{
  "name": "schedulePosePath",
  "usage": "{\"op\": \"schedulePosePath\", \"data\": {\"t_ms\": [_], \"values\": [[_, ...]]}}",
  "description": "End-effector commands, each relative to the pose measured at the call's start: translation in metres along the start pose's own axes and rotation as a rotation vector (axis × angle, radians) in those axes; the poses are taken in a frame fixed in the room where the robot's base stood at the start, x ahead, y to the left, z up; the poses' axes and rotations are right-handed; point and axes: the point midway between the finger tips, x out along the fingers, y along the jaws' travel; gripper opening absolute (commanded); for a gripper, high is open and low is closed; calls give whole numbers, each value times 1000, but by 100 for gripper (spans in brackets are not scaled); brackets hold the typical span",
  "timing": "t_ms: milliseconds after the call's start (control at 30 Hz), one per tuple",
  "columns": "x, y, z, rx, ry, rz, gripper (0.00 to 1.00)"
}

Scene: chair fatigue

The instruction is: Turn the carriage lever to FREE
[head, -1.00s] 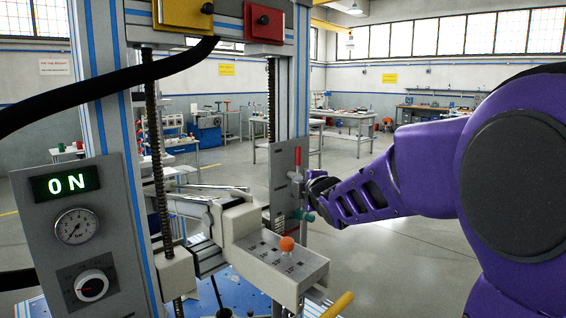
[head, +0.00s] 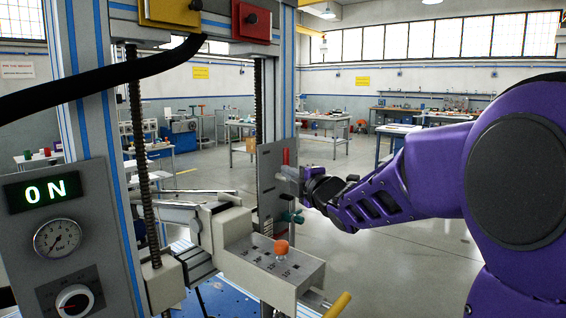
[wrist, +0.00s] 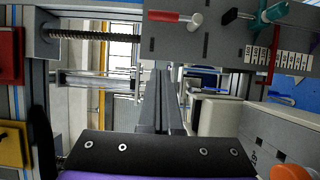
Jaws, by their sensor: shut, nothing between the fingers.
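A grey plate (head: 268,190) is fixed to the right column of the frame. It carries a lever with a red handle (head: 286,157) pointing up from a pale hub, and a teal lever (head: 293,217) lower down. In the wrist view the red-handled lever (wrist: 172,16) and the teal lever (wrist: 264,17) show along the top edge, turned sideways. I cannot tell which one is the carriage lever, and no label is readable. My gripper (head: 308,186) is shut and empty, just right of the plate. Its closed fingers (wrist: 160,110) stand apart from both levers in the wrist view.
A grey box (head: 270,262) with an orange knob (head: 281,247) juts out below the plate. A control panel (head: 60,235) reading ON stands at left. A black hose (head: 100,92) crosses the upper left. The floor behind my arm is open.

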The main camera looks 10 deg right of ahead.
Motion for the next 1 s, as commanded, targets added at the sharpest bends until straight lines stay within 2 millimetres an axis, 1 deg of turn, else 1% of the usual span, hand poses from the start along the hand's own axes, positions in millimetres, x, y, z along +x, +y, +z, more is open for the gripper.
{"op": "schedulePosePath", "data": {"t_ms": [167, 600, 700, 733, 900, 1000], "values": [[20, -2, -1, 4, 3, 0, 0], [100, -1, -1, 5, 2, 1, 0], [102, 1, 20, 4, -5, -1, 0], [103, 1, 24, 4, -4, -1, 0], [106, 0, 36, 2, -1, 0, 0], [107, 0, 38, 0, 0, 0, 0]]}}
